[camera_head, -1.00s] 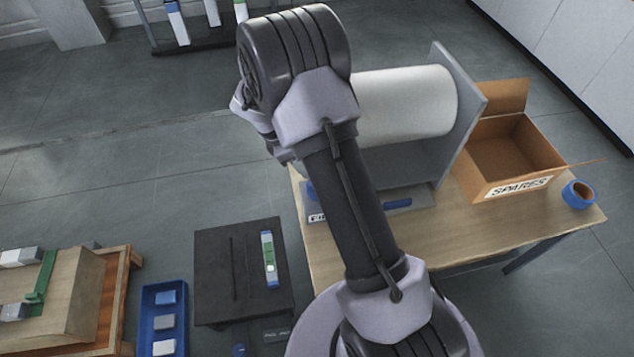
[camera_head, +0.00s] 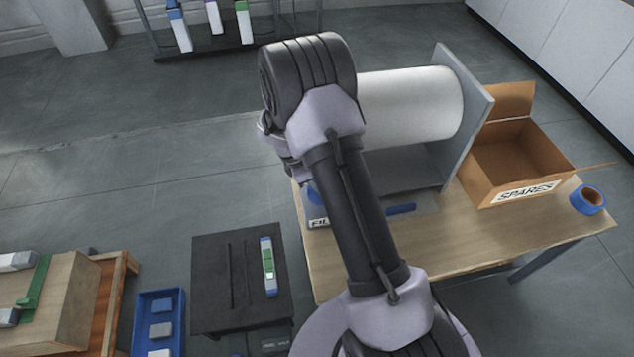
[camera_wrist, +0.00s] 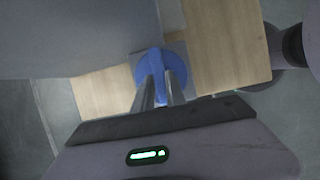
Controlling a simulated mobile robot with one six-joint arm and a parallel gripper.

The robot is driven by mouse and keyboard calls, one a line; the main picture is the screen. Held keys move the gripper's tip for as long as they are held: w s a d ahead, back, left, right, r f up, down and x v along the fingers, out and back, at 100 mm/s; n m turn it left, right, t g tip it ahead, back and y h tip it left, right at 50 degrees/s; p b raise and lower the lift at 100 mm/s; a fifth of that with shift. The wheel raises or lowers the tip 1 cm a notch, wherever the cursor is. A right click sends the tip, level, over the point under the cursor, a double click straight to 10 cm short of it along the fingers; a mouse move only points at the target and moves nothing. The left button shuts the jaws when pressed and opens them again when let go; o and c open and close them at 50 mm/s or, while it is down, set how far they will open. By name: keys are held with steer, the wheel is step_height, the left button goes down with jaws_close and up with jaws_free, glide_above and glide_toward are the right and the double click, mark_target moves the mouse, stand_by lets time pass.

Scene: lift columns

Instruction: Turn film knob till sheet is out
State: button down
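The white film roll (camera_head: 415,105) sits in a grey stand with an upright side plate (camera_head: 462,125) on the wooden table. The blue film knob (camera_wrist: 174,68) shows in the wrist view as a round disc with a raised bar on a small grey plate. My gripper (camera_wrist: 160,82) has one finger on each side of that bar and appears closed on it. No loose film sheet is clearly visible.
An open SPARES box (camera_head: 515,160) and a blue tape roll (camera_head: 588,199) stand on the table's right (camera_head: 450,240). A black stand (camera_head: 215,270), a blue tray (camera_head: 143,315) and a wooden bench (camera_head: 65,315) are at lower left. A rack (camera_head: 225,45) stands behind; floor between is clear.

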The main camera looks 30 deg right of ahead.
steer(key=shift+m, duration=0.3)
steer(key=m+p, duration=0.1)
steer(key=m+g+p, duration=0.1)
steer(key=shift+w+d+r+m+y, duration=0.1)
steer(key=shift+w+m+y, duration=0.1)
steer(key=shift+m+y, duration=0.15)
steer(key=m, duration=0.2)
steer(key=m+g+p, duration=0.1)
steer(key=shift+w+d+m+y, duration=0.15)
steer(key=shift+w+m+y, duration=0.05)
steer(key=shift+m+y, duration=0.15)
steer(key=m, duration=0.1)
steer(key=m+y, duration=0.1)
steer(key=m, duration=0.1)
steer(key=m+g, duration=0.1)
steer(key=shift+w+d+y, duration=0.1)
steer(key=shift+d+y, duration=0.15)
steer(key=shift+y, duration=0.05)
steer(key=shift+d+m+y, duration=0.2)
steer(key=shift+m+y, duration=0.6)
steer(key=shift+m, duration=1.4)
steer(key=c, duration=1.4)
jaws_free()
steer(key=shift+o, duration=0.2)
